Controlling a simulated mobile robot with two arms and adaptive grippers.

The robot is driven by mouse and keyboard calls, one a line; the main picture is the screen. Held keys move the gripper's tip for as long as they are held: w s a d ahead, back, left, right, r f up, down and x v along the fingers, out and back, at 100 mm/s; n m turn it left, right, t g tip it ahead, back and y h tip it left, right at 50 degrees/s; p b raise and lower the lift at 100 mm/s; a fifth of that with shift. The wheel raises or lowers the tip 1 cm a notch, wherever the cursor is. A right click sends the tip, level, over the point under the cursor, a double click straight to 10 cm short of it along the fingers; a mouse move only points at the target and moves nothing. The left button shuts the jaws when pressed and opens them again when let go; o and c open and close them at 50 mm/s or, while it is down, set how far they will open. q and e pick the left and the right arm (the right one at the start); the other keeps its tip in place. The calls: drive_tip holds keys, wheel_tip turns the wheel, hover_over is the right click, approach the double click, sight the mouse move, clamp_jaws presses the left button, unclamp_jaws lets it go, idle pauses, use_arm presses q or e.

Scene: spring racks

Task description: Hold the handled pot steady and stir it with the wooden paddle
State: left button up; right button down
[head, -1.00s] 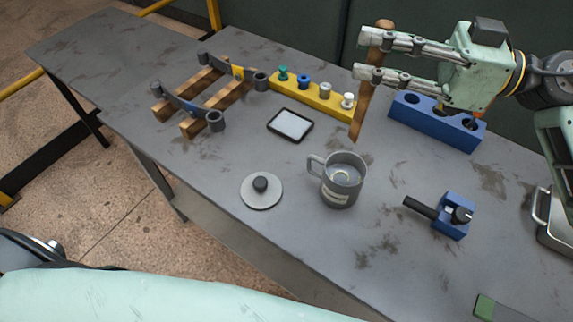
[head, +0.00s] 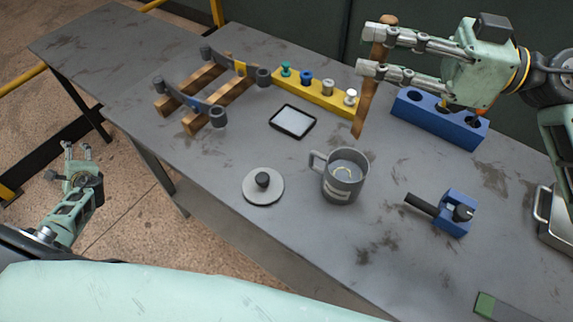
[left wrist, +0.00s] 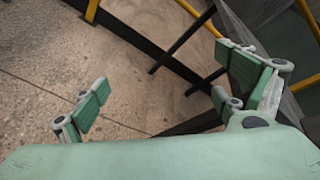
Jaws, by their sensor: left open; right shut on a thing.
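The grey handled pot (head: 345,182) stands upright on the table, its handle pointing left and some liquid visible inside. A grey lid (head: 263,188) with a dark knob lies on the table to its left. My right gripper (head: 366,48) is shut on the wooden paddle (head: 370,100), holding it nearly upright behind and above the pot, apart from it. My left gripper (head: 78,150) is open and empty, off the table's left side over the floor. Its open fingers also show in the left wrist view (left wrist: 165,100), with nothing between them.
A yellow block with several coloured pegs (head: 314,93), a wooden rack (head: 205,95) and a black-framed tablet (head: 292,121) are behind the pot. A blue holed block (head: 437,122) and a blue clamp (head: 455,215) are to the right.

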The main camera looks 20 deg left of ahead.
use_arm(q)
drive_tip(key=w+a+r+m+t+y, duration=0.1)
drive_tip(key=w+a+r+m+t, duration=0.15)
drive_tip(key=w+r, duration=0.5)
drive_tip(key=w+d+r+m+t+h, duration=0.2)
drive_tip(key=w+d+r+m+t, duration=0.3)
drive_tip(key=w+r, duration=0.45)
drive_tip(key=w+d+r+m+t+h, duration=0.1)
drive_tip(key=w+d+r+m+h, duration=0.25)
drive_tip(key=d, duration=0.55)
drive_tip(key=w+d+r+m+t+h, duration=0.1)
drive_tip(key=w+d+m+h, duration=0.25)
drive_tip(key=w+d, duration=0.35)
drive_tip(key=w+d+r+m+t+h, duration=0.2)
drive_tip(key=w+d+m+h, duration=0.15)
drive_tip(key=d, duration=0.65)
drive_tip(key=m+g+h, duration=1.2)
drive_tip(key=m+h, duration=0.2)
drive_tip(key=m, duration=0.4)
hover_over(334, 173)
drive_tip(key=s+a, duration=0.8)
drive_tip(key=a, duration=0.2)
wheel_tip(334, 173, down, 3)
drive_tip(key=x, duration=1.2)
drive_tip(key=shift+s+d, duration=0.1)
drive_tip(key=shift+d, duration=0.15)
